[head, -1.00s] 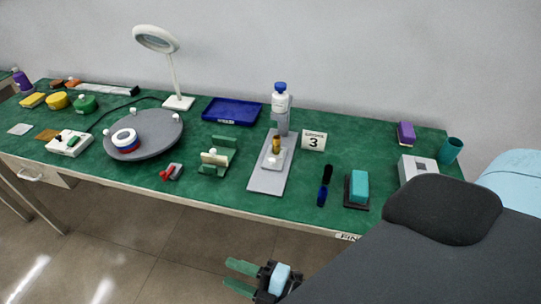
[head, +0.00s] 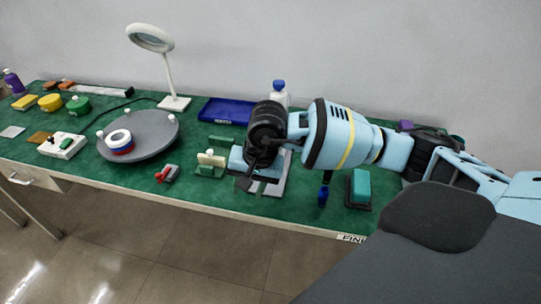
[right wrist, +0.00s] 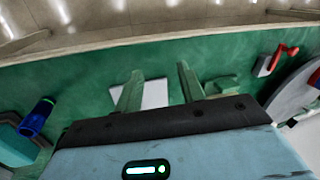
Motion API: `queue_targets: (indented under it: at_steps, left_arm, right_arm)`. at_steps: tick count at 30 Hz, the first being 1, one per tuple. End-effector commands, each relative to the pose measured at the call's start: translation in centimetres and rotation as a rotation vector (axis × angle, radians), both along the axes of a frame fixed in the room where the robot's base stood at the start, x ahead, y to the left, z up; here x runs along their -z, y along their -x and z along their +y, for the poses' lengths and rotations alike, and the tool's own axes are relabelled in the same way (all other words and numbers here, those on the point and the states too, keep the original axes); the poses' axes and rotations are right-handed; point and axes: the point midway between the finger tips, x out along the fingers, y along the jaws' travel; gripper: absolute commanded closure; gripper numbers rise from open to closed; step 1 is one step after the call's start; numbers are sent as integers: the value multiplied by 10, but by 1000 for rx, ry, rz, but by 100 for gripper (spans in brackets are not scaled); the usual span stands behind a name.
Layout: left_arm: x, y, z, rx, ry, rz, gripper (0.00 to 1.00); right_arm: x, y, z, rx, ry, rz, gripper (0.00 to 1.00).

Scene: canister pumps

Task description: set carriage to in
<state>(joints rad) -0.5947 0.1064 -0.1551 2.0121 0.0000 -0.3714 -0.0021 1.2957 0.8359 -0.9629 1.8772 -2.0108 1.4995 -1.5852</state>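The canister pump has a white bottle with a blue cap (head: 279,90) at the back of a grey base plate (head: 274,187). My right arm covers most of the plate in the head view, and the carriage on it is hidden. My right gripper (head: 248,178) is over the plate, its fingers hard to make out there. In the right wrist view the right gripper (right wrist: 160,69) has its two green fingers apart with nothing held between them. The pale front end of the base plate (right wrist: 154,94) shows behind them. My left gripper is not in view.
A blue-black pen-like item (head: 323,193) and a teal block on a dark base (head: 360,186) stand right. A grey turntable (head: 160,130) is farther left.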

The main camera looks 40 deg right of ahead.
Motion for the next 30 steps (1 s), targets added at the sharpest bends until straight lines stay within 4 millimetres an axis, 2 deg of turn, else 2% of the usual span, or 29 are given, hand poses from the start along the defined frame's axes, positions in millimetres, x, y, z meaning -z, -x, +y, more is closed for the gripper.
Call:
queue_targets:
  at_steps: [1,3,6,9,12,19,30]
  left_arm:
    - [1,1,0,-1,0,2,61]
    - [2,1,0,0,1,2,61]
    - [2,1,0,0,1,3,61]
    - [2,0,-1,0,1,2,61]
    - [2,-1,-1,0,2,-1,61]
    - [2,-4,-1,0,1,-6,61]
    - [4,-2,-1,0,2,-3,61]
  right_arm:
    - [-15,-14,-25,-16,105,-51,61]
    - [-31,-25,-52,-31,223,-94,61]
    - [-50,-34,-79,-40,341,-128,61]
    - [-60,-38,-93,-43,399,-143,61]
    - [-63,-39,-97,-43,419,-146,61]
    - [-53,-42,-98,-43,415,-144,61]
    - [-5,-58,-109,-43,412,-145,61]
